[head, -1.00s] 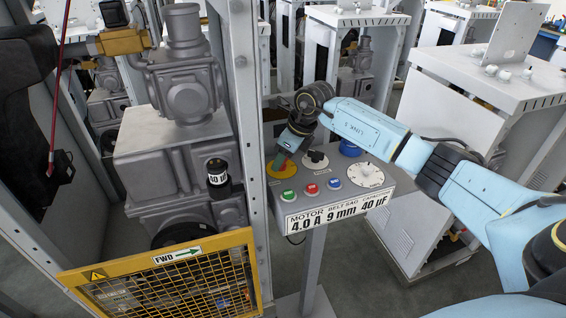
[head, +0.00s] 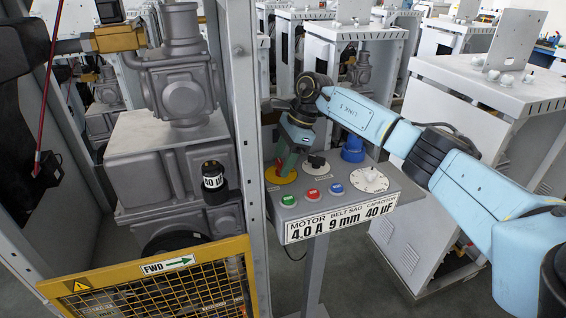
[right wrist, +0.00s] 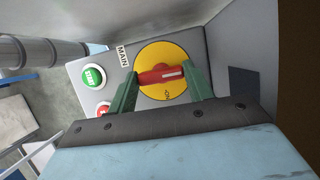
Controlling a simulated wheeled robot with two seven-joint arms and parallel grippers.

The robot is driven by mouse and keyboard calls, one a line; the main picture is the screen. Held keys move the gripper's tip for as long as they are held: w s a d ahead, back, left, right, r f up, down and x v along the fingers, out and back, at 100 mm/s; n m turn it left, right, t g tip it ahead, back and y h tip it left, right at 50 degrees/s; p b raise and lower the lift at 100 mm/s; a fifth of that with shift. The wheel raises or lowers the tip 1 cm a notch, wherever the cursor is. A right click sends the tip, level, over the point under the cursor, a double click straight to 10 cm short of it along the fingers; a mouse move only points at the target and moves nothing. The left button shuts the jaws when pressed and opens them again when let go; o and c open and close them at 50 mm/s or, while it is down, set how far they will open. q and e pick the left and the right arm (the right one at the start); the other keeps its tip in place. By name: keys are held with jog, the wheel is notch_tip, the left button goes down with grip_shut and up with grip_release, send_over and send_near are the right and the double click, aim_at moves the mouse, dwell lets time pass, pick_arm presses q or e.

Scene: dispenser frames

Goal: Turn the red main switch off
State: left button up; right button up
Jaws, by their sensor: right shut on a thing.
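The main switch has a red handle (right wrist: 158,74) on a round yellow plate (right wrist: 163,53), next to a MAIN label in the right wrist view. The handle lies nearly crosswise in that picture. My right gripper (right wrist: 160,80) is shut on the red handle, with one green finger at each end. In the head view, my right gripper (head: 284,168) reaches down to the yellow plate (head: 274,178) at the left of the control panel and hides most of the handle. My left gripper is not in view.
A white post (head: 241,120) and yellow mesh guard (head: 160,290) stand close on the left.

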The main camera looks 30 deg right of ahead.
dwell(0.6)
jog(key=o, duration=1)
jog(key=shift+d+r, duration=0.1)
jog(key=v, duration=1.3)
jog(key=shift+w+r, duration=0.1)
